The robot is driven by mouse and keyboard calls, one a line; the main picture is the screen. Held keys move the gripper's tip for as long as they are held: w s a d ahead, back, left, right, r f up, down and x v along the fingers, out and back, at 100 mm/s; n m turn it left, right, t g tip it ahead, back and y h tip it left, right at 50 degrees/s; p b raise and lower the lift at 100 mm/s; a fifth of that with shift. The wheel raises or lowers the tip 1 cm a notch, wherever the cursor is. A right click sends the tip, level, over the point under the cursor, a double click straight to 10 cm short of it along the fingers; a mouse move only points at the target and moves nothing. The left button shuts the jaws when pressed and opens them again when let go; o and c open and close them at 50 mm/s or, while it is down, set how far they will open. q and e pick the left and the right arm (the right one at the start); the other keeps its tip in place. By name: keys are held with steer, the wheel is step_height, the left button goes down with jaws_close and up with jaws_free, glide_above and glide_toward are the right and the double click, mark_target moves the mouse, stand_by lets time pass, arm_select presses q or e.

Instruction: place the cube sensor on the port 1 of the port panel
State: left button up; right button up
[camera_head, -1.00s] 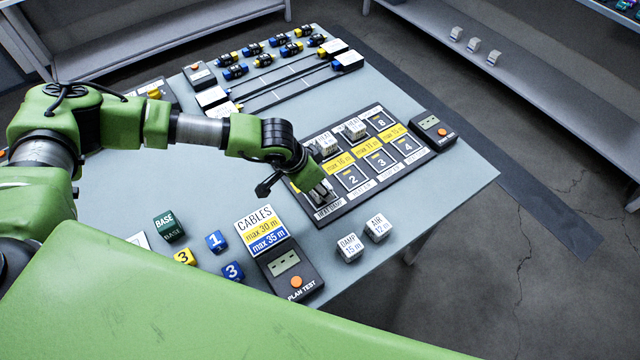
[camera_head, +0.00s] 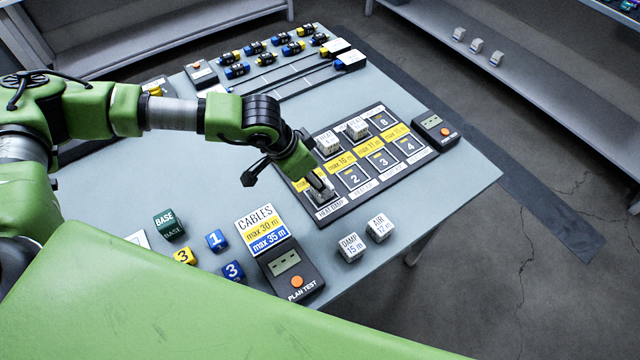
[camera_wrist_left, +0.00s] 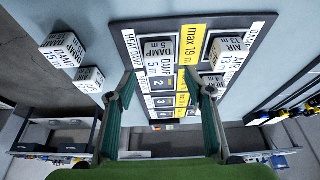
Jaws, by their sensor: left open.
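The port panel (camera_head: 338,214) lies on the table, with two rows of ports. A light cube sensor (camera_head: 321,195) sits at port 1, the near-left port. In the left wrist view this cube (camera_wrist_left: 159,68) reads DAMP 5 m and stands in line with ports 2, 3 and 4. My left gripper (camera_head: 318,183) is just above and around the cube in the head view. In the wrist view its open fingers (camera_wrist_left: 160,88) are spread wide, with clear gaps on both sides of the cube. My right gripper is out of view.
Two more cubes, an AIR 13 m cube (camera_wrist_left: 226,55) and a HEAT cube (camera_head: 357,128), stand on the panel's back row. DAMP 15 m (camera_head: 350,247) and AIR 12 m (camera_head: 378,228) cubes stand in front of the panel. A plan tester (camera_head: 290,268) is at the front edge.

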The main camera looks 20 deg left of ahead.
arm_select(q)
steer(key=v, duration=0.6)
steer(key=shift+b, duration=0.3)
